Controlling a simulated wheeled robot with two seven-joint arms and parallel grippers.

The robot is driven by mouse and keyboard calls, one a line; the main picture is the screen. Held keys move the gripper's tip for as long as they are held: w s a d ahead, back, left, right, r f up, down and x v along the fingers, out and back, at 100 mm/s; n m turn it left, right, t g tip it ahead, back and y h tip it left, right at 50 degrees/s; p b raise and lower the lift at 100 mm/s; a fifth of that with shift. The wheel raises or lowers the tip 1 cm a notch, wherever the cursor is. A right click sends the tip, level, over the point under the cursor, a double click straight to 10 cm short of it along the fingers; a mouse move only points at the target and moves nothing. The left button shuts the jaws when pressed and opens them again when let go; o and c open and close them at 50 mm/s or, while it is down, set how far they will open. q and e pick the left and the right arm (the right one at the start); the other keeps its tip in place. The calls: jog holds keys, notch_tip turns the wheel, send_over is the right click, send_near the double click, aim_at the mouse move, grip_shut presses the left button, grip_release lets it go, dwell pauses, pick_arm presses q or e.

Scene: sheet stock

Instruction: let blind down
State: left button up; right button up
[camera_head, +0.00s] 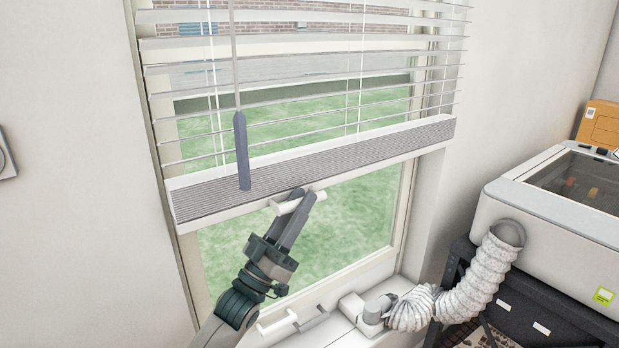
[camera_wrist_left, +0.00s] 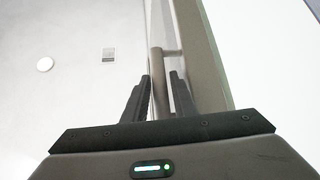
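The blind (camera_head: 300,80) has thin white slats tilted open and hangs over the upper part of the window. Its heavy bottom bundle (camera_head: 350,160), ribbed grey with white edges, sits well above the sill. A white bar handle (camera_head: 283,207) shows just under that bundle. My left gripper (camera_head: 303,198) reaches up from below, with its fingers at the handle. In the left wrist view a brownish bar (camera_wrist_left: 157,72) stands between the two dark fingers (camera_wrist_left: 160,85), with a gap beside the right finger. The gripper looks open around it. My right gripper is out of view.
A blue-grey wand (camera_head: 241,150) hangs in front of the blind. Below are the bare window glass (camera_head: 345,222), a second white handle (camera_head: 277,322), and a white ribbed hose (camera_head: 470,285) running to a boxy machine (camera_head: 560,205) at right.

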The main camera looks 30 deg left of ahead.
aim_at(309, 187)
pick_arm(q)
jog(key=shift+p+x, duration=0.65)
jog(key=shift+x, duration=1.45)
grip_shut()
